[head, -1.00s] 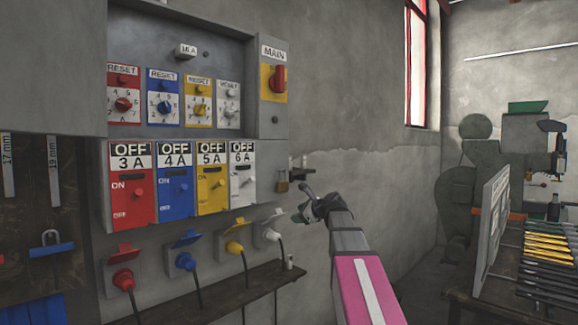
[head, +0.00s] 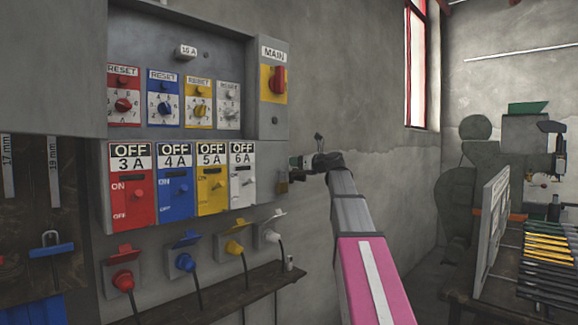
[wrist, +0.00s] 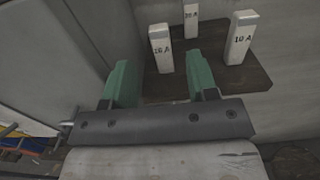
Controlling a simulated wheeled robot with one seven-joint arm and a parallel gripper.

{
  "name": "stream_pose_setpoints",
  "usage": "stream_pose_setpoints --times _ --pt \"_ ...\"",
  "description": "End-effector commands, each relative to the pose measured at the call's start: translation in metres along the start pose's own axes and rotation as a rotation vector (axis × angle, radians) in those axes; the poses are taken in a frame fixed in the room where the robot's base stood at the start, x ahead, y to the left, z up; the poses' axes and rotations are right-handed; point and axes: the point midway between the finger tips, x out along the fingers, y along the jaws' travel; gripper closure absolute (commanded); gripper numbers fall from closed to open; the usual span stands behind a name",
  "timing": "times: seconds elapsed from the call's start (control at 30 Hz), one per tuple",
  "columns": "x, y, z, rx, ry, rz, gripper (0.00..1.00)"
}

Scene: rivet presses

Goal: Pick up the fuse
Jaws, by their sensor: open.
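Three white block fuses stand upright on a small dark wooden shelf (wrist: 175,88) in the wrist view. The left fuse (wrist: 161,48) is nearest my gripper, its label reading like 16 A or 10 A. The right fuse (wrist: 240,37) reads 10 A, and the back fuse (wrist: 191,20) seems to read 20 A. My gripper (wrist: 162,76) is open, its green fingers apart and empty. The left fuse stands ahead of the gap between them. In the head view my gripper (head: 297,162) is beside the cabinet's right side and hides the shelf.
A lower ledge (head: 240,292) runs below the plugs. Bare wall lies right.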

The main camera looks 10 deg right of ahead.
Motion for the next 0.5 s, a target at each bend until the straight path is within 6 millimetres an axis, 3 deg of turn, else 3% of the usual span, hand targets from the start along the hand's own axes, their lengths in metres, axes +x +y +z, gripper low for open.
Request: stream_pose_setpoints --times 0.27,0.5 --pt "0.021 -0.001 0.002 -0.002 0.001 0.001 0.47" --pt "0.054 -0.003 0.003 -0.001 0.002 0.001 0.47"
